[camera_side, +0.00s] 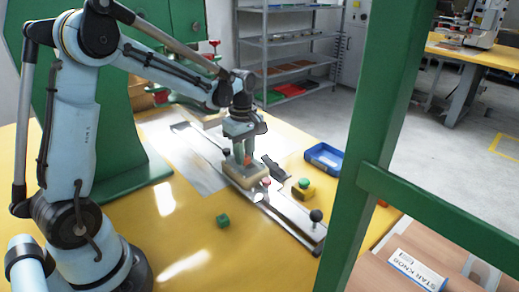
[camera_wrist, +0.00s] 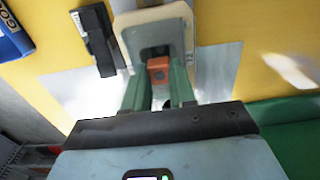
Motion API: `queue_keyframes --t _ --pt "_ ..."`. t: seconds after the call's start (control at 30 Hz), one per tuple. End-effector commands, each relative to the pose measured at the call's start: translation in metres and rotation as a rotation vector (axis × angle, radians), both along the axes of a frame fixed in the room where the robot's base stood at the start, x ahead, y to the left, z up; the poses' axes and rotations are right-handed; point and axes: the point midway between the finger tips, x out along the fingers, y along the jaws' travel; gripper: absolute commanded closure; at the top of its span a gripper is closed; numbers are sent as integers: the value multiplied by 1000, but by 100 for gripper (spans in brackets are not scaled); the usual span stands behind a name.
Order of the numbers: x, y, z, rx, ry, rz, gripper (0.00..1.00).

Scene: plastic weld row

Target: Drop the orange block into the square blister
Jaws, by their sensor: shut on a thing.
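The orange block (camera_wrist: 158,74) sits between the two green fingers of my gripper (camera_wrist: 159,82) in the wrist view. My gripper (camera_side: 243,153) is shut on it, pointing down over the cream-rimmed blister in the side view, where a bit of the orange block (camera_side: 247,160) shows. The blister (camera_side: 238,175) is a pale block on the metal rail. In the wrist view the blister (camera_wrist: 126,38) has a grey inside with a dark square opening, and the block is at the near edge of that opening. I cannot tell how far the block is above or inside it.
A green cube (camera_side: 222,221) lies on the yellow table. A blue tray (camera_side: 323,158), a yellow box with a green button (camera_side: 303,189), and a black-knobbed lever (camera_side: 316,216) stand right of the blister. A black part (camera_wrist: 96,40) lies beside it. A green post (camera_side: 375,130) stands in front.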

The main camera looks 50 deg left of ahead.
Motion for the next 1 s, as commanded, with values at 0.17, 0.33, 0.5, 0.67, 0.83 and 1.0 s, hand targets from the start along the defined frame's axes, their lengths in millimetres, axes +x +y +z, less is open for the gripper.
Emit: queue_keyframes --t 0.17,0.33,0.5,0.67,0.83,1.0 --pt "0 0 0 0 0 0 100" --pt "0 0 0 0 0 0 100" --pt "0 0 0 0 0 0 100" --pt "0 0 -2 0 0 0 100" --pt "0 0 -6 0 0 0 100" --pt "0 0 -9 0 0 0 100"
